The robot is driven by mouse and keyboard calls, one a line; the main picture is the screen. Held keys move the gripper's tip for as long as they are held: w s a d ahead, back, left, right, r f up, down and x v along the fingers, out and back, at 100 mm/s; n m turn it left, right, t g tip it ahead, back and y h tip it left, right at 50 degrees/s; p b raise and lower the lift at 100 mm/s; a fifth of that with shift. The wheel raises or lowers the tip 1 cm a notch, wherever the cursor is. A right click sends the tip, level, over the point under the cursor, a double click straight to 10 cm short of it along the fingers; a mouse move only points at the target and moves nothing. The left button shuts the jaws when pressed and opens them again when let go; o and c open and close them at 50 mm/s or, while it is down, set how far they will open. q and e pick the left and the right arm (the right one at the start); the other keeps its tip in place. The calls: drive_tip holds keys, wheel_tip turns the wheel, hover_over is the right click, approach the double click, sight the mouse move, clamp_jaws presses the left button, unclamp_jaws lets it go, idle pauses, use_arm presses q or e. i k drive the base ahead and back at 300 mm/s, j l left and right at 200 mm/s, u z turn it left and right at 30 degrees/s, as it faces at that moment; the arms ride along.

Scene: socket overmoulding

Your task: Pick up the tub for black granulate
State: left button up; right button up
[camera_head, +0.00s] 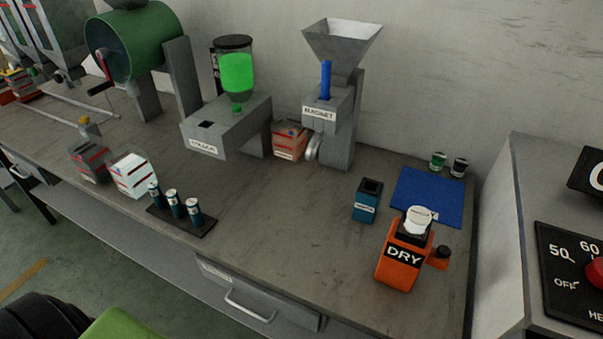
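No label that I can read names a tub for black granulate. Two small containers stand at the back right by the blue mat: one with green (438,160) and one dark or black (459,167). A dark grey box with red stripes (88,162) stands at the left front of the bench, beside a white box with red stripes (130,175). I cannot tell which of these is the tub. Neither of my grippers can be made out in the view, and nothing is seen being held.
On the grey bench (280,210) stand a dosing unit with green contents (237,72), a hopper machine (340,100), a blue box (367,200) and an orange DRY container (400,262). Three small bottles sit on a dark tray (182,222). The blue mat (425,195) looks flat. The bench centre is clear.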

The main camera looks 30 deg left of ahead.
sight(88, 153)
drive_tip(key=u, duration=0.45)
drive_tip(key=k+j+u, duration=0.1)
drive_tip(key=u, duration=0.8)
drive_tip(key=k+j+u, duration=0.1)
drive_tip(key=u, duration=0.35)
drive_tip(key=i+l+u, duration=0.1)
drive_tip(key=l+u, duration=0.2)
